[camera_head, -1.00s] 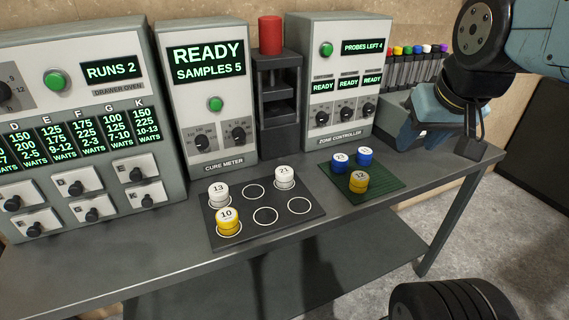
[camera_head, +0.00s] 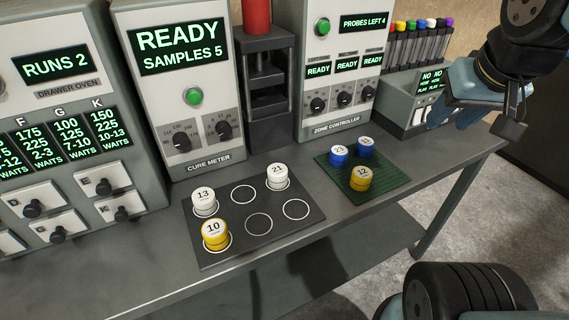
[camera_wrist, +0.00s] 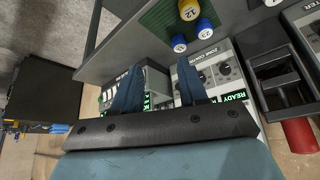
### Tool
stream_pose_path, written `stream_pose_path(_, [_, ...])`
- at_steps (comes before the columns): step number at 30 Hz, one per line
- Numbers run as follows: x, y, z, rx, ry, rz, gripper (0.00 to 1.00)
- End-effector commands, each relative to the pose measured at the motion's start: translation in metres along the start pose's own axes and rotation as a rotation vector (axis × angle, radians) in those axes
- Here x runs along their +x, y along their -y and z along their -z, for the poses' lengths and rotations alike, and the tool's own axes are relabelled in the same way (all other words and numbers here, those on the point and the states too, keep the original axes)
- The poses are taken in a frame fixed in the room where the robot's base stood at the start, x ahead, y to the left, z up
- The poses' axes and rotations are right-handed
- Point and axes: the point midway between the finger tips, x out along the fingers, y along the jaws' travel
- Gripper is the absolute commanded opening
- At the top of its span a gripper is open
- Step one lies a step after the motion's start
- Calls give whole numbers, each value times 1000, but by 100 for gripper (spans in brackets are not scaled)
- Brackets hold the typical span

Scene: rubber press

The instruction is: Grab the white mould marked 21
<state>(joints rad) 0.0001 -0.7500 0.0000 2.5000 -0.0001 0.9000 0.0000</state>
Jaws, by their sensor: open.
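The white mould marked 21 (camera_head: 277,176) stands upright in the back right part of the dark tray (camera_head: 262,247), on a ring mark. In the wrist view a white mould (camera_wrist: 272,3) is cut off at the top edge; its number cannot be read. My gripper (camera_head: 468,122) is at the upper right in the head view, beyond the green mat and well away from the mould. In the wrist view my gripper (camera_wrist: 160,82) has two blue fingers spread apart with nothing between them.
White mould 13 (camera_head: 204,201) and yellow mould 10 (camera_head: 215,235) share the tray. The green mat (camera_head: 386,182) holds two blue moulds (camera_head: 339,155) and yellow mould 12 (camera_head: 360,179). The cure meter (camera_head: 185,85), press (camera_head: 265,80) and zone controller (camera_head: 333,70) stand behind.

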Motion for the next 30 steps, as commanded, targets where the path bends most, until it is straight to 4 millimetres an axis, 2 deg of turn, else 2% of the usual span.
stream_pose_path(7, [0, 0, 0, 0, 0, 0, 44])
stream_pose_path(11, [1, 3, 3, -11, 7, 5, 57])
stream_pose_path(16, [12, 14, 20, -72, 56, 32, 73])
stream_pose_path(20, [26, 41, 40, -153, 115, 64, 84])
stream_pose_path(26, [53, 93, 63, -288, 208, 106, 84])
stream_pose_path(30, [74, 136, 72, -385, 270, 130, 84])
